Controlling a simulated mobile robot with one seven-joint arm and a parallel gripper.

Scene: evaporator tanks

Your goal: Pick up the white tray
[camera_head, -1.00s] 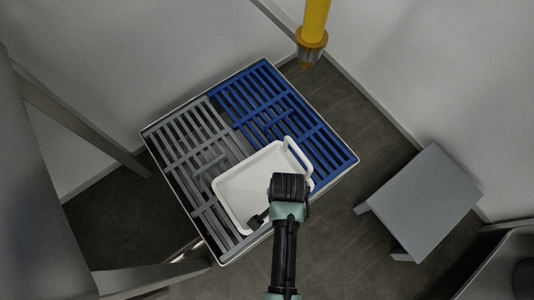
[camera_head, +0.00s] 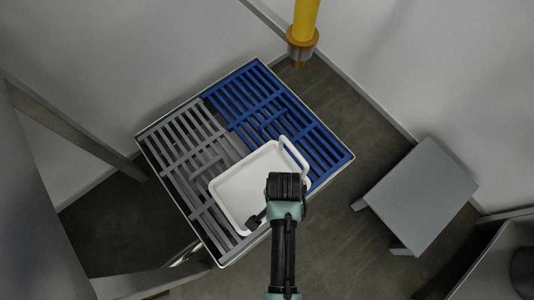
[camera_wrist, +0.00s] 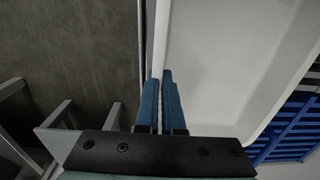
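The white tray (camera_head: 245,187) is a shallow rectangular tub with a raised loop handle at its far right end. In the head view it is over the slatted grate, tilted in the picture. I cannot tell whether it rests on the slats or is just above them. My gripper (camera_wrist: 160,98) is at the tray's near right side, and my wrist hides that part in the head view. In the wrist view the tray (camera_wrist: 225,50) fills the right half. The two blue fingers are close together, with the tray's white rim between them.
The grate is half grey (camera_head: 187,138) and half blue (camera_head: 254,98), in a pale frame. A yellow post (camera_head: 306,18) stands behind it. A grey stool (camera_head: 424,187) is at the right. Dark floor (camera_head: 335,212) lies between stool and grate. Walls close off the back.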

